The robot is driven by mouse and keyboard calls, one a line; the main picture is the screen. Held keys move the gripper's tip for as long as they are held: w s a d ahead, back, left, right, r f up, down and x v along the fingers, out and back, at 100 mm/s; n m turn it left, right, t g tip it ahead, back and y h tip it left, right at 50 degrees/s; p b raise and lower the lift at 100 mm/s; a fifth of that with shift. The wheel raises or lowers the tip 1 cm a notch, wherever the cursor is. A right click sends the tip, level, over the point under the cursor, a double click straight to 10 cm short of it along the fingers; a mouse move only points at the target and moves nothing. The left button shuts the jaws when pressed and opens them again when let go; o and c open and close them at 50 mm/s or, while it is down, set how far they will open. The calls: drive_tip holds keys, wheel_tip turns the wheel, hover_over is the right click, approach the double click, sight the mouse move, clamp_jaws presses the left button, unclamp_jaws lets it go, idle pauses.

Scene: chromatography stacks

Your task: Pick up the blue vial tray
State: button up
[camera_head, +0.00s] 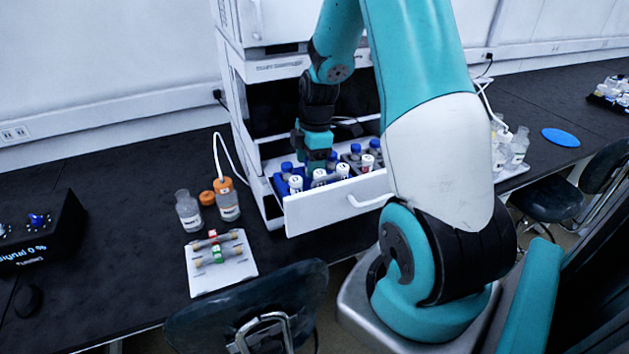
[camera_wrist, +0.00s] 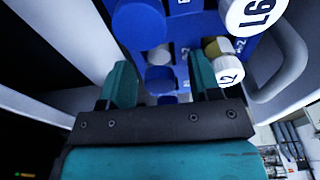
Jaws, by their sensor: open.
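The blue vial tray (camera_head: 279,186) sits in the open white drawer (camera_head: 330,208) of the instrument stack. It holds several vials with blue caps and white numbered caps. In the wrist view the blue tray (camera_wrist: 205,38) fills the upper middle, with large caps close to the camera. My gripper (camera_head: 318,160) is over the tray, pointing down among the vials. In the wrist view its two teal fingers (camera_wrist: 160,82) are apart, with blue caps showing between and beyond them. Whether the fingers touch the tray is hidden.
A darker tray (camera_head: 358,157) with more vials is beside the blue one in the drawer. The drawer handle (camera_head: 370,202) sticks out in front. Bottles (camera_head: 189,212) and a white rack (camera_head: 220,265) stand on the bench at left. A chair (camera_head: 255,310) is in front.

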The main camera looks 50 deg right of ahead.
clamp_jaws()
